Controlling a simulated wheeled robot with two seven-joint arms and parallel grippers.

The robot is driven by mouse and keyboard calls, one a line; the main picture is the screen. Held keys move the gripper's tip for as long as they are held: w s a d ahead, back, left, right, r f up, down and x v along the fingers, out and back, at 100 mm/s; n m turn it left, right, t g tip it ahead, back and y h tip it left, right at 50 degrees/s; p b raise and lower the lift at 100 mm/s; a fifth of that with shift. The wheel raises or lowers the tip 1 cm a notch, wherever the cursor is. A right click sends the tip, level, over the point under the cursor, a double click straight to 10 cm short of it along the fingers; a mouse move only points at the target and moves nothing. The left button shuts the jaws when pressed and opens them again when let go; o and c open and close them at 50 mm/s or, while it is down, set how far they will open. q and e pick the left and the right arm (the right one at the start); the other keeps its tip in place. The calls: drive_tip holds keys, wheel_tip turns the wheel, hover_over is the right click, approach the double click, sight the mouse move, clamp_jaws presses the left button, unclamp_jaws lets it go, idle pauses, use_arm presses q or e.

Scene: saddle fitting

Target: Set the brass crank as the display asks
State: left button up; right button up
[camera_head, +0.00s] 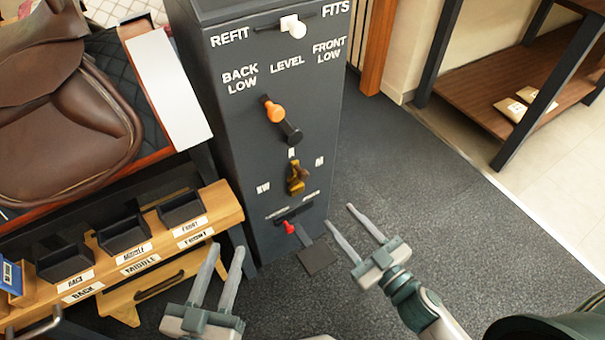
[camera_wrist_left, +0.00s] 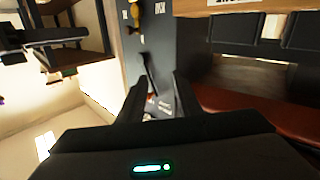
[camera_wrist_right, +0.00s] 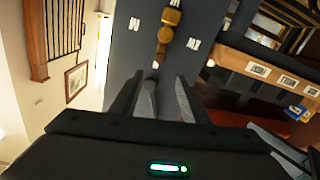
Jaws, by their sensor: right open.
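The brass crank (camera_head: 298,178) is on the front of a dark grey cabinet (camera_head: 235,140), below an orange-knobbed lever. Small white labels surround it; those I see are too blurred to read surely. The crank also shows in the right wrist view (camera_wrist_right: 165,35) and at the top of the left wrist view (camera_wrist_left: 133,20). My right gripper (camera_head: 339,214) is open and empty, right of and below the crank, apart from it. My left gripper (camera_head: 227,246) is open and empty, lower left of the cabinet front. I cannot make out a display's request.
The cabinet has a white REFIT/FITS switch (camera_head: 293,27), an orange-knobbed lever (camera_head: 275,112) and a red-knobbed lever (camera_head: 289,228) low down. A wooden rack (camera_head: 225,200) with black bins stands left, below a brown saddle (camera_head: 60,110). Carpet right of the cabinet is clear.

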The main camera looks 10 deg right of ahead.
sight(305, 177)
drive_tip(key=x, duration=1.6)
drive_tip(key=shift+b, duration=0.3)
use_arm(q)
drive_tip(key=shift+s+d+r+t, duration=0.1)
drive_tip(key=shift+d+r+t, duration=0.1)
drive_tip(key=shift+r+t, duration=0.65)
use_arm(e)
drive_tip(key=shift+w+a, duration=0.25)
drive_tip(key=shift+w, duration=0.35)
use_arm(q)
drive_tip(key=shift+r, duration=0.15)
use_arm(e)
clamp_jaws()
